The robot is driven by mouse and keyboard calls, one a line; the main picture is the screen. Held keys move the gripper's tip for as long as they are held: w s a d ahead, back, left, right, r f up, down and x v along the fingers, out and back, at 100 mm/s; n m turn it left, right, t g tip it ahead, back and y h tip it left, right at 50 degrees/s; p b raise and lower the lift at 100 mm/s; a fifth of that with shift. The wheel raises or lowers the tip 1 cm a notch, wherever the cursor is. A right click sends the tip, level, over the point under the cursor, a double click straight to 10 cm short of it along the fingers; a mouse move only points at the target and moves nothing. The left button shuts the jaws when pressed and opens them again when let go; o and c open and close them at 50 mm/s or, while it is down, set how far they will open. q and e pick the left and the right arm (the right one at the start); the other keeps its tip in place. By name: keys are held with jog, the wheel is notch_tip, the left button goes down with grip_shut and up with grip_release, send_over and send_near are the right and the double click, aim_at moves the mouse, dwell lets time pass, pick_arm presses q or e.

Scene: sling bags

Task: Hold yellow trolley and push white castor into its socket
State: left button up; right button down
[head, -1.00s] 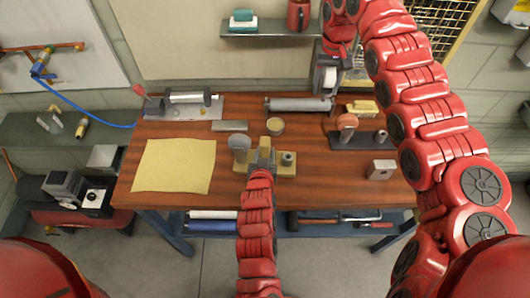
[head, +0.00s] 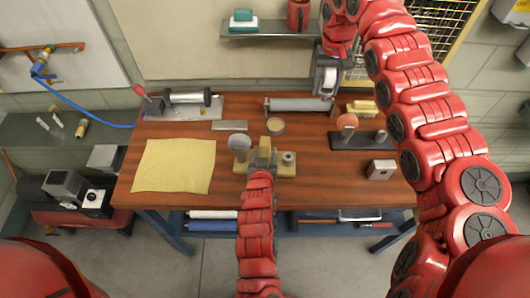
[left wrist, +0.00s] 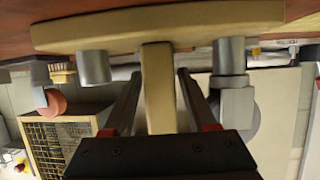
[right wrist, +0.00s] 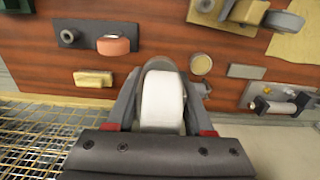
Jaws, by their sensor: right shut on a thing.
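The yellow trolley (head: 288,171) stands at the middle of the table, with an upright post, a grey castor (head: 239,143) at its left and an empty-looking grey socket (head: 289,157) at its right. My left gripper (head: 263,158) is at the post. In the left wrist view its fingers (left wrist: 159,85) straddle the post (left wrist: 158,105), with narrow gaps showing; the trolley's board (left wrist: 160,25) appears above. My right gripper (right wrist: 162,95) is shut on the white castor (right wrist: 162,103), holding it up near the table's back edge; the castor also shows in the head view (head: 329,78).
A dark trolley (head: 362,142) with an orange castor (head: 347,122) stands to the right, near a yellow brush (head: 362,108) and a metal block (head: 381,169). A round tin (head: 276,126) sits behind the yellow trolley. A yellow cloth (head: 174,166) lies left. A shelf (head: 266,35) hangs behind.

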pick_arm(q)
jog(key=shift+o, duration=1)
jog(key=shift+s, duration=0.1)
jog(key=d+v, duration=0.1)
jog(key=v, duration=1)
jog(key=shift+s+a+r, duration=0.15)
jog(key=shift+s+a, duration=0.25)
jog(key=shift+a, duration=0.1)
jog(key=shift+w, duration=0.1)
